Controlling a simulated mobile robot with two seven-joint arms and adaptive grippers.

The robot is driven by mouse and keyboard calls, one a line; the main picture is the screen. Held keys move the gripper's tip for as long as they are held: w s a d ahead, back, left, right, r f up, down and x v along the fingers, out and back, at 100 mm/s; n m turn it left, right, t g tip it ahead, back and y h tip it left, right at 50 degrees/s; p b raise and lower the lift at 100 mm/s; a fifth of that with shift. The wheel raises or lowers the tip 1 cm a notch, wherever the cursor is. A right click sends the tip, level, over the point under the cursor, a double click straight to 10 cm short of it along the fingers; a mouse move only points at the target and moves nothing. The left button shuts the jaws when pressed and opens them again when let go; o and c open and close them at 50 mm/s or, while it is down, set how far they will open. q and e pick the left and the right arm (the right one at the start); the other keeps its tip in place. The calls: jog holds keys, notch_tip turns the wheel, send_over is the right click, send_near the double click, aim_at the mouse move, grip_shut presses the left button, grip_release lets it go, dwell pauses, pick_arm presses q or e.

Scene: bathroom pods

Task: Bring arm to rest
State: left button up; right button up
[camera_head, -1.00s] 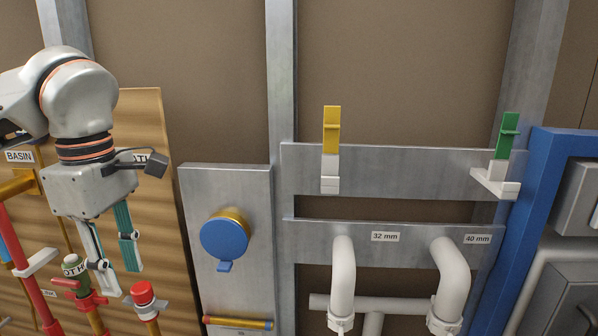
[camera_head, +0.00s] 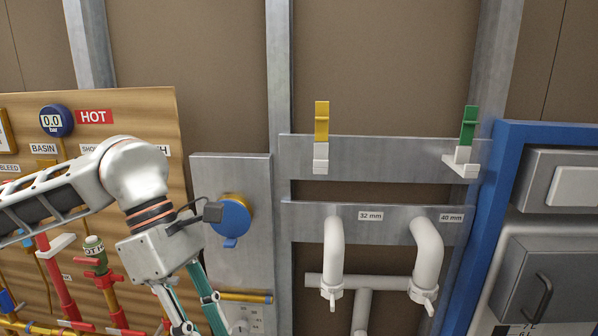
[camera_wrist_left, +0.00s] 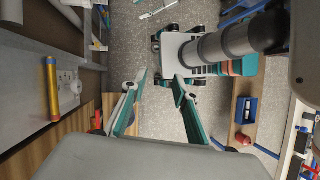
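My left arm comes in from the left in the head view. Its gripper (camera_head: 203,322) points down at the bottom of the picture, in front of the lower part of the grey metal panel and the edge of the wooden board; its tips are at the frame's bottom edge. In the left wrist view the two teal-and-grey fingers (camera_wrist_left: 162,82) stand apart with nothing between them, above the speckled floor (camera_wrist_left: 205,120). My right gripper cannot be made out in either view.
The wooden board (camera_head: 140,110) with red pipes (camera_head: 62,285) stands behind my left arm. The metal panel bears a blue round cap (camera_head: 232,222) and a yellow tube (camera_head: 246,297). White pipes (camera_head: 333,255) and a blue frame (camera_head: 490,230) stand to the right.

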pick_arm(q)
jog(key=s+d+f+g+h, duration=0.1)
jog(key=s+d+g+h, duration=0.3)
jog(key=d, duration=0.6)
jog(key=w+d+r+n+t+h, duration=0.3)
jog(key=d+r+n+h, duration=0.4)
jog(key=n+h, duration=0.5)
jog(key=w+a+f+n+t+y, duration=0.3)
jog(key=w+a+f+n+t, duration=0.25)
jog(key=f+n+t, duration=0.55)
jog(key=w+a+f+n+t+y, duration=0.4)
jog(key=w+n+t, duration=0.45)
jog(key=n, duration=0.65)
jog(key=s+a+f+n+g+y, duration=0.1)
jog(key=s+a+f+n+y, duration=0.2)
jog(key=f, duration=0.8)
jog(key=s+a+f+n+g+y, duration=0.2)
jog(key=s+a+f+n+y, duration=0.2)
jog(key=s+f, duration=0.5)
jog(key=s+a+f+n+g+y, duration=0.1)
jog(key=s+a+f+n+y, duration=0.2)
jog(key=f, duration=1.1)
jog(key=s+a+n, duration=0.3)
jog(key=a+n, duration=0.1)
jog(key=a, duration=0.1)
jog(key=shift+f+y, duration=0.2)
jog(key=shift+y, duration=0.2)
jog(key=shift+g, duration=0.25)
